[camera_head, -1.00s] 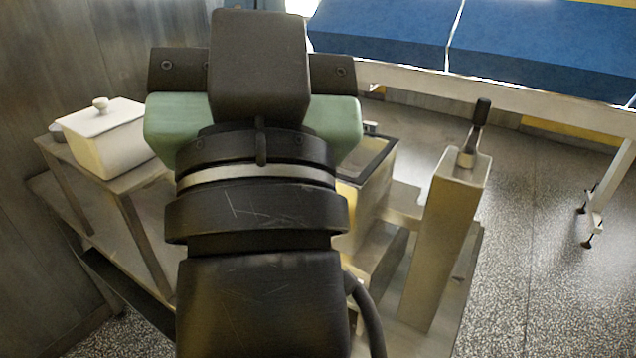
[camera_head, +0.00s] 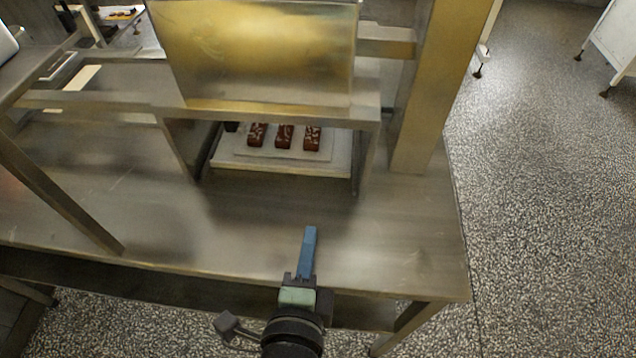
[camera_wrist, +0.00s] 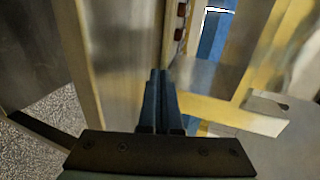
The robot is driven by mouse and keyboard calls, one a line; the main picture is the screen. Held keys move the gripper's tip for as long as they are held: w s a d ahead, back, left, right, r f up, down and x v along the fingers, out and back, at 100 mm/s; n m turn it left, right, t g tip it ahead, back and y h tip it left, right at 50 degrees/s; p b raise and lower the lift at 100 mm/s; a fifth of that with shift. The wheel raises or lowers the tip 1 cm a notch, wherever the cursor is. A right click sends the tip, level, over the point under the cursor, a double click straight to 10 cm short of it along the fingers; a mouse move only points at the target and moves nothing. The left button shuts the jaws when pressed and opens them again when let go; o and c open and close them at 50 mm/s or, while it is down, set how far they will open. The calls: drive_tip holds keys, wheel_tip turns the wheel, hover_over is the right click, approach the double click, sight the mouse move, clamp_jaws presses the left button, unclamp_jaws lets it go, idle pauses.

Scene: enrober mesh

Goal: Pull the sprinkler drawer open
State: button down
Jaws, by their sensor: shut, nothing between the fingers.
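My gripper (camera_head: 309,232) is shut and empty, its blue fingers pointing at the stand from above the front of the metal table. It is apart from the stand. The closed fingers also show in the wrist view (camera_wrist: 159,75). A metal box with a plain, shiny front (camera_head: 260,55) sits on top of the stand at the upper middle. Under it, in the open bay, a pale tray (camera_head: 285,169) carries several dark brown bars with light marks (camera_head: 284,137). I cannot make out a drawer handle, and I cannot tell which part is the sprinkler drawer.
The metal table (camera_head: 250,235) is bare in front of the stand. A square post (camera_head: 435,85) rises right of the bay. A second stand's slanting leg (camera_head: 60,195) is at the left. Speckled floor (camera_head: 545,200) lies open on the right.

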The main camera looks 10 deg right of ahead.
sight(320, 173)
drive_tip(key=x, duration=0.4)
drive_tip(key=r+p+x, duration=0.1)
drive_tip(key=x, duration=0.8)
drive_tip(key=shift+w+r+p, duration=0.25)
drive_tip(key=shift+w+p, duration=0.05)
